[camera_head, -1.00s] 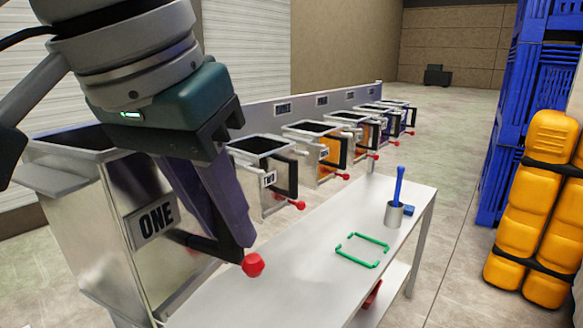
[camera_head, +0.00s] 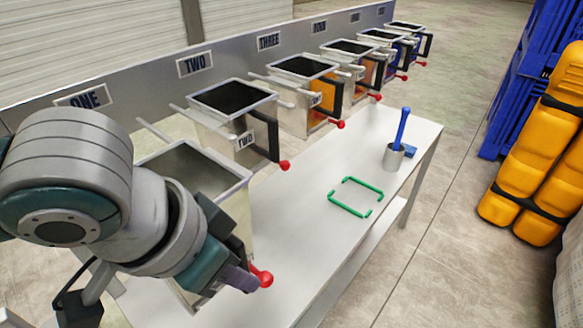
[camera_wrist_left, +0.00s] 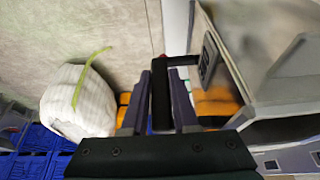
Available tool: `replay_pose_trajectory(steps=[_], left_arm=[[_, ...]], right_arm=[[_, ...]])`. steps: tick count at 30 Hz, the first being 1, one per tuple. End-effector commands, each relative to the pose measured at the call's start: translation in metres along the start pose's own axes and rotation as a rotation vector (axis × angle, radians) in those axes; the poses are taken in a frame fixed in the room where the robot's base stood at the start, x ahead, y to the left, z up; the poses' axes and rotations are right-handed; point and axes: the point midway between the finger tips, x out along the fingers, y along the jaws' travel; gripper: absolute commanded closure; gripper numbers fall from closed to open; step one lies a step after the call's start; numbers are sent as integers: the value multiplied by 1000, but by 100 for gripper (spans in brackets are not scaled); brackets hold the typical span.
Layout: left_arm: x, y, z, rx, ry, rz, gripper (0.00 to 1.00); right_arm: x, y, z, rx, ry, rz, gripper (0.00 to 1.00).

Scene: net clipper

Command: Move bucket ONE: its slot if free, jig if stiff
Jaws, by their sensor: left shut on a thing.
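Bucket ONE (camera_head: 232,195) is an open-topped metal bucket at the lower left of the head view, partly behind my arm. Its front also shows in the wrist view with the nameplate (camera_wrist_left: 207,58) edge-on. My left gripper (camera_head: 243,280) is at its front, beside the red knob (camera_head: 262,277). In the wrist view my left gripper (camera_wrist_left: 160,100) is shut on the black handle (camera_wrist_left: 162,92). The ONE slot label (camera_head: 85,97) is on the back rail. I cannot tell whether the bucket is seated. Green corner markings (camera_head: 355,196) lie on the bench, empty inside. My right gripper is out of view.
Bucket TWO (camera_head: 235,120) and several others stand in a row behind, with red knobs. A metal cup (camera_head: 393,157) with a blue tool (camera_head: 402,125) stands on the bench (camera_head: 300,235). Blue crates (camera_head: 510,105) and yellow containers (camera_head: 535,165) are at the right.

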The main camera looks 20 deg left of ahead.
Motion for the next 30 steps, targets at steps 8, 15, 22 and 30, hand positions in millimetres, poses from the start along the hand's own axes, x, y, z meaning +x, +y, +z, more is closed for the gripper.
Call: replay_pose_trajectory(steps=[8, 15, 22, 30], left_arm=[[0, -20, -2, 1, 6, -4, 100], [1, -38, -1, 1, 5, -5, 100], [0, -55, -1, 0, 5, -5, 100], [1, -75, -1, 0, 4, -5, 100]], right_arm=[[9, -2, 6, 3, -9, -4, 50], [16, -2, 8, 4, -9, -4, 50], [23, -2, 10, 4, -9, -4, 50], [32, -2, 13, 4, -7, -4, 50]])
